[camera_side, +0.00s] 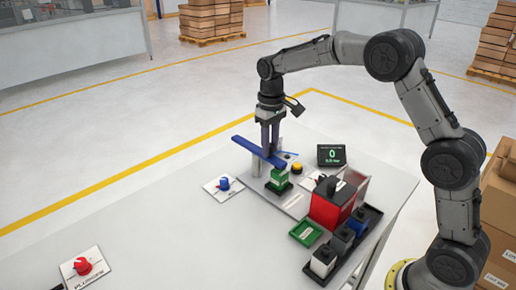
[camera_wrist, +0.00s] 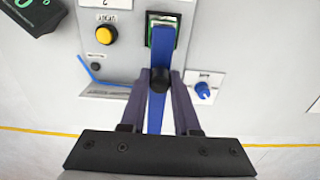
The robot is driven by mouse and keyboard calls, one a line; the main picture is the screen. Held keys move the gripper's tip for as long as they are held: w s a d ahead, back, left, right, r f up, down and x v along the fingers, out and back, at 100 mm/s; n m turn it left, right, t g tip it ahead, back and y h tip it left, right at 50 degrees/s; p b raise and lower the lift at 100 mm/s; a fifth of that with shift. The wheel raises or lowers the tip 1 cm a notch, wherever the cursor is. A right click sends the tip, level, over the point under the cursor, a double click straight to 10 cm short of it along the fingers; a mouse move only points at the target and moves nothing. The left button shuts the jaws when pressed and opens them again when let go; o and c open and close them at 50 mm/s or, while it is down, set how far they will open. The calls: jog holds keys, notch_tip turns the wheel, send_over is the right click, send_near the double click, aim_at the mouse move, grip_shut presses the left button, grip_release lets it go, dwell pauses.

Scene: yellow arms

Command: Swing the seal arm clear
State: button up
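The seal arm is a long blue bar (camera_side: 258,153) lying slantwise over the worktable in the side view. Its right end reaches over a green block (camera_side: 279,177) on a black base. In the wrist view the blue bar (camera_wrist: 164,48) runs upright down the picture, and its far end overlaps the green-edged block (camera_wrist: 151,37). A round black knob (camera_wrist: 160,80) stands on the bar. My gripper (camera_side: 270,148) points down at the bar. In the wrist view its two purple fingers (camera_wrist: 160,78) flank the knob and appear to touch it on both sides.
A yellow button (camera_side: 296,168) and a display reading 0 (camera_side: 331,155) stand to the block's right. A blue dial (camera_side: 224,184) sits on the left. A red box (camera_side: 331,205), green tray (camera_side: 305,233) and black rack (camera_side: 346,248) occupy the front right. The table's left is mostly clear.

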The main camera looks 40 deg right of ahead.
jog(key=shift+d, duration=0.1)
jog(key=shift+c, duration=0.2)
jog(key=shift+w+d, duration=0.1)
jog(key=shift+d, duration=0.65)
jog(key=shift+w+d, duration=0.25)
jog(key=shift+d, duration=0.25)
